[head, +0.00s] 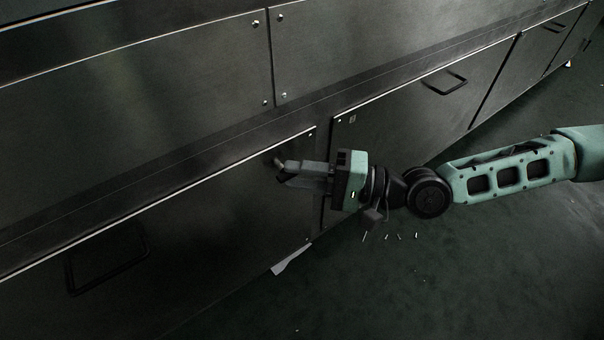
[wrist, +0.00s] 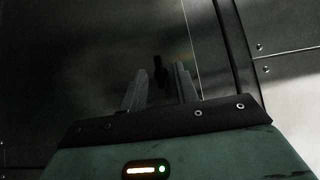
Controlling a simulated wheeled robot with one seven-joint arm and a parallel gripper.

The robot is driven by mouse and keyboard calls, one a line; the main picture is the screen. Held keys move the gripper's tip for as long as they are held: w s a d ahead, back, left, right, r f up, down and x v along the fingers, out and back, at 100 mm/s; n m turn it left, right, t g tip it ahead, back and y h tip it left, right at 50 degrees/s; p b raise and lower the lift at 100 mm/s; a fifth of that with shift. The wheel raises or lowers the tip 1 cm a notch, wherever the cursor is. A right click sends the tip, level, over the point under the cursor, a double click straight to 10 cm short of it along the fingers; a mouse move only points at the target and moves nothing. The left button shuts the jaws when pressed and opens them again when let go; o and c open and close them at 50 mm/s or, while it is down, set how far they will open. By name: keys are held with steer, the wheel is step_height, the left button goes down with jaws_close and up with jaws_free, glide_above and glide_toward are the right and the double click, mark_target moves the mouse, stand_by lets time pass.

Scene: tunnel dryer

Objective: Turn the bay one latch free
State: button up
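The latch (wrist: 158,66) is a small dark upright piece on the dark metal door panel. In the wrist view it shows between and just beyond the two fingertips. In the head view a small dark piece (head: 277,161), probably the same latch, shows at the tip of my gripper, mostly hidden by the fingers. My gripper (head: 284,174) points left at the panel near its right edge. In the wrist view my gripper (wrist: 160,78) has its fingers apart with a gap between them. I cannot tell whether either finger touches the latch.
The door panel (head: 200,235) has a dark bar handle (head: 108,270) at its lower left. Another panel with a handle (head: 444,82) stands to the right, past a seam. A pale flat piece (head: 291,259) and small bits (head: 388,237) lie low near the floor. The floor (head: 440,280) is otherwise clear.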

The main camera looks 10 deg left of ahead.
jaws_close()
steer(key=shift+r, duration=0.1)
steer(key=shift+s+a+r+n+t+h+p, duration=0.25)
steer(key=shift+n+t+h+p, duration=1.2)
steer(key=shift+p, duration=2.85)
steer(key=shift+s+a+r+n+t+h+p, duration=0.2)
steer(key=shift+n+t+h+p, duration=1.25)
steer(key=shift+p, duration=2.8)
steer(key=shift+s+a+r+n+t+h+p, duration=0.15)
steer(key=shift+r+n+t+h+p, duration=0.35)
steer(key=shift+n+h+p, duration=2.05)
steer(key=m+p, duration=0.1)
steer(key=p, duration=0.2)
steer(key=shift+d+f+m+h, duration=0.1)
steer(key=shift+f+m+h, duration=0.15)
steer(key=shift+m, duration=0.1)
